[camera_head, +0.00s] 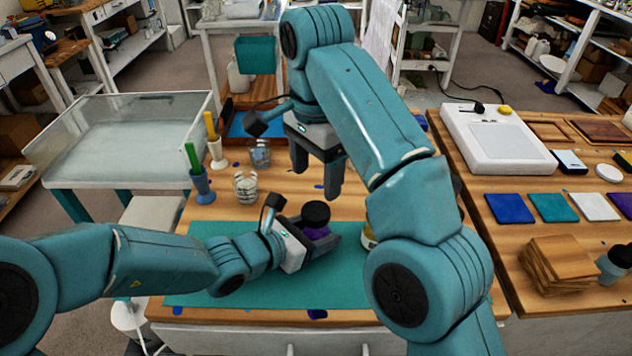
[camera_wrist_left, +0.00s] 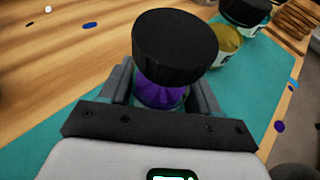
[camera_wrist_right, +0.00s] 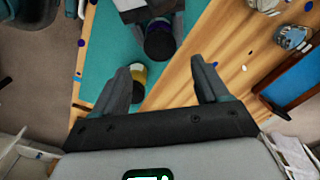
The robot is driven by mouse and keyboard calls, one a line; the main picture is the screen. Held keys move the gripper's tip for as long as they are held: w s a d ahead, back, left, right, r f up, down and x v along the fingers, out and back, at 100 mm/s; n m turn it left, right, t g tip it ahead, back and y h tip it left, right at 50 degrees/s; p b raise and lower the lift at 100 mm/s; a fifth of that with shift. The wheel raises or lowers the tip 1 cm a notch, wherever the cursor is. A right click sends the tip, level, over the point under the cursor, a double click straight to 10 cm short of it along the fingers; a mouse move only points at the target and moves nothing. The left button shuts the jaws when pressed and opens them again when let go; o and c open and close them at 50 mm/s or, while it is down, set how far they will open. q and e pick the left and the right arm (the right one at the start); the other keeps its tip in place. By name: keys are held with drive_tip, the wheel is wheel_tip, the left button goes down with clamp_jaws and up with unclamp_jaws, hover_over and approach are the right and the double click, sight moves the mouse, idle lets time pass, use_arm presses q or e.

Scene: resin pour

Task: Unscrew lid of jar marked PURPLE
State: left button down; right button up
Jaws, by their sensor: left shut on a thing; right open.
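The purple jar (camera_head: 316,232) stands on the teal mat (camera_head: 215,285) with its black lid (camera_head: 316,212) on top. My left gripper (camera_head: 320,245) is shut around the jar's body below the lid. In the left wrist view the purple jar (camera_wrist_left: 160,92) sits between the fingers under its wide black lid (camera_wrist_left: 175,40). My right gripper (camera_head: 318,178) is open and empty, pointing down above and behind the jar. In the right wrist view its open fingers (camera_wrist_right: 168,90) have nothing between them, and the black lid (camera_wrist_right: 160,42) lies beyond them. The jar's label cannot be read.
A yellow jar (camera_wrist_left: 225,45) with a black lid stands beside the purple one, mostly hidden by my right arm in the head view. Cups (camera_head: 246,187) and tool holders (camera_head: 202,185) stand at the back left.

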sight(316, 210)
drive_tip(key=m, duration=0.8)
drive_tip(key=shift+f, duration=4)
drive_tip(key=shift+c, duration=0.3)
